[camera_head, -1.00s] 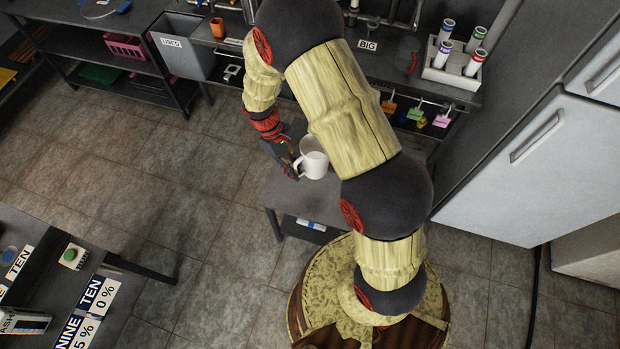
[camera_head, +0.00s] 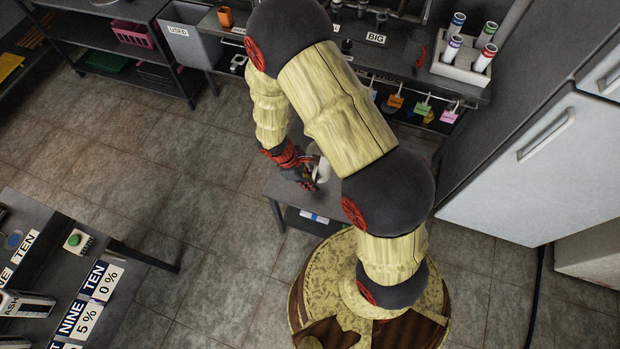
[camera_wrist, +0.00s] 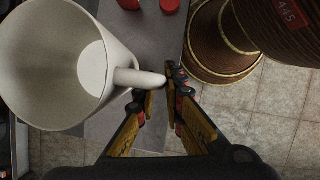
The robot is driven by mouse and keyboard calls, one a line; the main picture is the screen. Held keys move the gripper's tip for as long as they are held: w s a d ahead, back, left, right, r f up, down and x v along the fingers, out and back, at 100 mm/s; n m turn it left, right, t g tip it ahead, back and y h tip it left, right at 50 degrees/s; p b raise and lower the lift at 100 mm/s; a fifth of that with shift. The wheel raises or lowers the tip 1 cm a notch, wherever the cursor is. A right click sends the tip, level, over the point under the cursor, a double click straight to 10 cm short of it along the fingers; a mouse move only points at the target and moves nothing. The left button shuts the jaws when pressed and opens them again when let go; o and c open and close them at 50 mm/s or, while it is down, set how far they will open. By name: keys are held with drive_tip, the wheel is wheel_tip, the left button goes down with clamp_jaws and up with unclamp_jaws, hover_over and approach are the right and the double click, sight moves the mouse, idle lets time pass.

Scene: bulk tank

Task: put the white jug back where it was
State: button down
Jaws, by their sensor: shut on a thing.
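The white jug (camera_head: 323,171) is at the small grey table (camera_head: 284,190), mostly hidden behind my arm in the head view. In the wrist view the jug (camera_wrist: 85,75) fills the upper left, its open mouth facing the camera and its inside looking empty. Its handle (camera_wrist: 140,78) points right, to between my fingertips. My gripper (camera_wrist: 157,92) is shut on the handle. In the head view my gripper (camera_head: 309,179) is at the jug's left side. I cannot tell whether the jug touches the table or hangs just above it.
A counter behind has a "BIG" label (camera_head: 375,39), an orange cup (camera_head: 226,17) and a rack of tubes (camera_head: 463,66). A grey bin marked "USED" (camera_head: 186,45) stands left of it. Two red objects (camera_wrist: 169,5) lie near the jug in the wrist view.

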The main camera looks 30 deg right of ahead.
drive_tip(key=w+f, duration=0.2)
drive_tip(key=w+d+f+b, duration=0.1)
drive_tip(key=f, duration=0.1)
drive_tip(key=w+d+f, duration=0.1)
drive_tip(key=w+f, duration=0.1)
drive_tip(key=shift+w+f+b, duration=0.1)
drive_tip(key=shift+w+b, duration=0.2)
drive_tip(key=shift+w+d+f, duration=0.1)
drive_tip(key=shift+w+f, duration=0.05)
drive_tip(key=shift+f, duration=0.2)
drive_tip(key=shift+f+b, duration=0.55)
drive_tip(key=shift+f, duration=0.75)
drive_tip(key=shift+f, duration=0.15)
drive_tip(key=c, duration=1.9)
unclamp_jaws()
